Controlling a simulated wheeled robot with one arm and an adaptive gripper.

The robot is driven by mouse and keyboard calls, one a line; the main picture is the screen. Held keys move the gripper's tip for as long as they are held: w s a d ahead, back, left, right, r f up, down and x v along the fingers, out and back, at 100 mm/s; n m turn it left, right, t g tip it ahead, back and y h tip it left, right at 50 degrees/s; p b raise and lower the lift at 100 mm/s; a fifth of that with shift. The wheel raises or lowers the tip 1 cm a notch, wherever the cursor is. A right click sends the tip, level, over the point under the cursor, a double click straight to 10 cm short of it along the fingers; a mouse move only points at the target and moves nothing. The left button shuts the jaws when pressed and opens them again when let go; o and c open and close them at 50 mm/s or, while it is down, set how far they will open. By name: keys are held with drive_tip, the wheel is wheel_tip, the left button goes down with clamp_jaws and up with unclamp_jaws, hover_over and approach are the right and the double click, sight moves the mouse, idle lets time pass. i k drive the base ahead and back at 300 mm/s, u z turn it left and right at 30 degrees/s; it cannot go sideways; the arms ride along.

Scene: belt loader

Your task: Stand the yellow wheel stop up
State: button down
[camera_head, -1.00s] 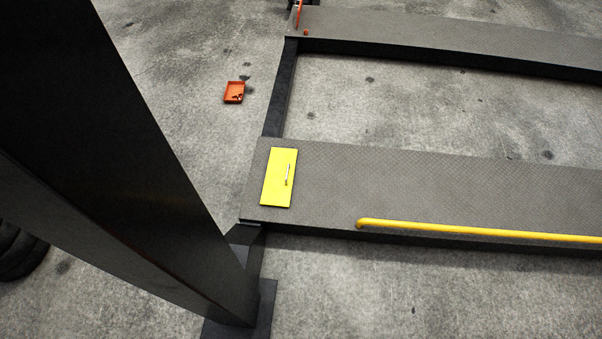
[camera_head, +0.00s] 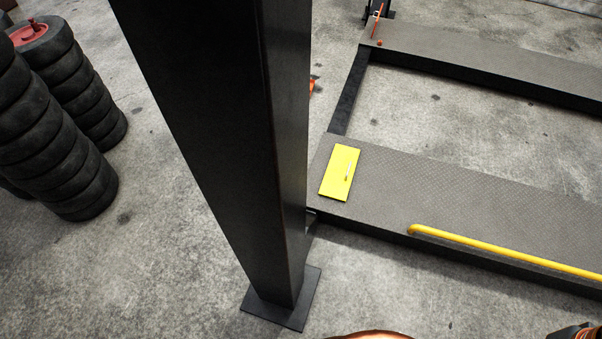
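The yellow wheel stop (camera_head: 339,173) is a flat yellow plate. It lies flat near the left end of the near grey runway (camera_head: 450,205). At the end of the far runway (camera_head: 500,65), a thin orange piece (camera_head: 377,20) stands up. My gripper is not clearly in view; only orange and dark parts, likely mine, show at the bottom edge.
A dark post (camera_head: 215,130) on a floor plate (camera_head: 285,312) stands left of the runways. It hides most of an orange tray (camera_head: 311,87). A yellow rail (camera_head: 500,250) runs along the near runway's edge. Stacked tyres (camera_head: 60,150) stand at left. Concrete floor is clear in front.

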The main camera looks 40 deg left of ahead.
sight(336, 183)
drive_tip(key=u, duration=0.4)
drive_tip(key=i, duration=0.7)
drive_tip(key=u, duration=1.45)
drive_tip(key=i, duration=0.45)
drive_tip(key=u, duration=0.35)
